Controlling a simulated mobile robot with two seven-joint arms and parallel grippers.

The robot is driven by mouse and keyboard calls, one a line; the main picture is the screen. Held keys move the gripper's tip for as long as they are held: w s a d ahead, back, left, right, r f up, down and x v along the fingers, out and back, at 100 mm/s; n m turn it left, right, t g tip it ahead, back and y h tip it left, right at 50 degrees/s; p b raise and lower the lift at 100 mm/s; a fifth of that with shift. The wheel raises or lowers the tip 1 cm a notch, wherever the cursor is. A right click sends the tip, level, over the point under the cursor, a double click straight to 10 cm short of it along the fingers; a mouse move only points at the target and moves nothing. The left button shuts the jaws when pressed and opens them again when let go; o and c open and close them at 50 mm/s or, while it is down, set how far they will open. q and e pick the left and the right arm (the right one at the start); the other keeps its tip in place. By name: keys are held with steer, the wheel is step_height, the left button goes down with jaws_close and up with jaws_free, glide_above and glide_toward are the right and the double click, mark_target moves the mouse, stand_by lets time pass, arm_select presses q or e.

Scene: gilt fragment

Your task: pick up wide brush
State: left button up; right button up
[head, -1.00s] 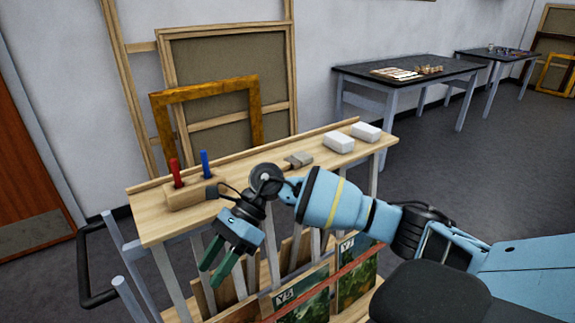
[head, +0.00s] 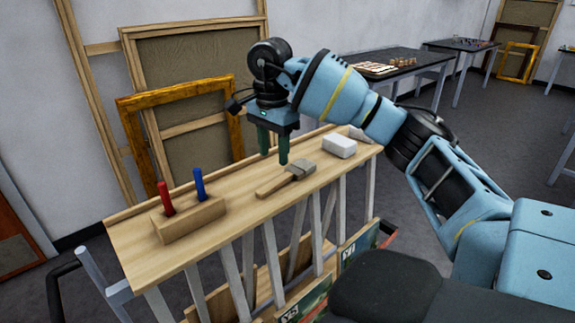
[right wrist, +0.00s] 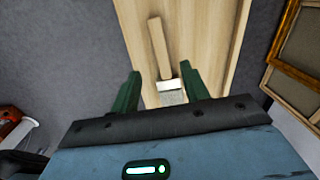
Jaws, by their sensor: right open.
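The wide brush (head: 287,178) lies flat on the wooden shelf top (head: 139,244), its handle toward the front left and its head toward the back right. My right gripper (head: 273,160) is open, pointing down, above and a little behind the brush in the head view. In the right wrist view the brush (right wrist: 160,50) lies below, between the two green fingers (right wrist: 163,75), with its metal band near the fingertips and its bristles partly cut off by the gripper body. Nothing is in the jaws. My left gripper is not in view.
A wooden block (head: 188,219) with a red and a blue handled tool stands left of the brush. A white block (head: 339,146) sits to its right, with another partly behind my arm. A gilt frame (head: 180,95) leans behind the shelf.

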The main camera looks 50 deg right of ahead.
mark_target(276, 182)
step_height(276, 182, down, 2)
steer(key=shift+f, duration=0.75)
steer(key=f, duration=0.3)
steer(key=shift+d+f, duration=0.2)
steer(key=shift+d, duration=0.15)
steer(key=shift+f, duration=0.5)
steer(key=shift+c, duration=0.6)
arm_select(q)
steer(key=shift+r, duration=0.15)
arm_select(e)
jaws_close()
